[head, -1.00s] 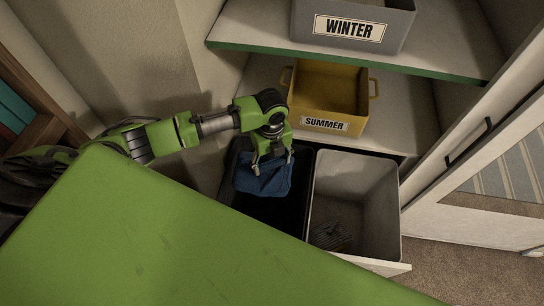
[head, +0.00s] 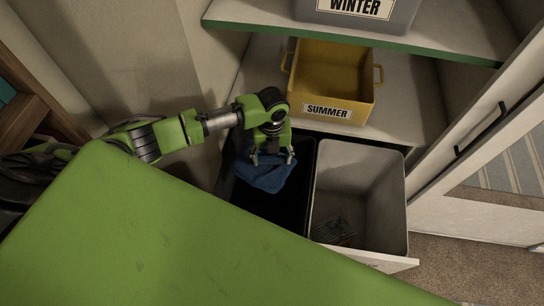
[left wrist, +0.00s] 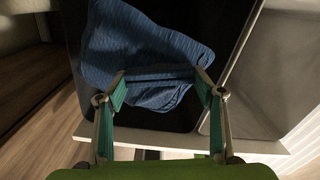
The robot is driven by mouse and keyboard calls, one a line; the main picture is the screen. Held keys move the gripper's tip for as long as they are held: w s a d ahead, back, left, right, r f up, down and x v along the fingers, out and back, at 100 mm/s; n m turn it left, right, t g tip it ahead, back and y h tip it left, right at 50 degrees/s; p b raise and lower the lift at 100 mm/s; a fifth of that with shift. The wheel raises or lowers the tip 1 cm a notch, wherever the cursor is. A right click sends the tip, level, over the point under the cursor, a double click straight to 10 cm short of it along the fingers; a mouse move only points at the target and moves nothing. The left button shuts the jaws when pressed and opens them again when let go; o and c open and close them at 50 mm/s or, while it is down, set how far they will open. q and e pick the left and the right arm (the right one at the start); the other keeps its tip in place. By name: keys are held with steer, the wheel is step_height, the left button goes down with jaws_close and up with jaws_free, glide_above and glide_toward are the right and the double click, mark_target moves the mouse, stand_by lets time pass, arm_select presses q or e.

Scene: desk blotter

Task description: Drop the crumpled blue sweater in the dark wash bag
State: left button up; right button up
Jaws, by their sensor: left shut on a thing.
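The crumpled blue sweater (head: 265,176) is in my left gripper (head: 273,158), over the dark wash bag (head: 300,182). The bag is a black open container on the left of a pulled-out drawer. In the left wrist view, the sweater (left wrist: 140,40) spreads beyond the fingertips of the gripper (left wrist: 160,73), with the black bag interior (left wrist: 222,22) around it. The gripper is shut on the cloth. I cannot tell whether the sweater's lower part touches the bag. My right gripper is not in view.
A grey bin (head: 385,185) with a dark striped cloth (head: 333,231) inside stands right of the bag. A yellow SUMMER crate (head: 345,75) and a grey WINTER box (head: 385,12) are on shelves behind. A cabinet door (head: 480,130) is at right.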

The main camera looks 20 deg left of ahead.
mark_target(272, 159)
arm_select(q)
steer(key=shift+f, duration=0.15)
steer(key=o, duration=1.3)
step_height(272, 159, up, 12)
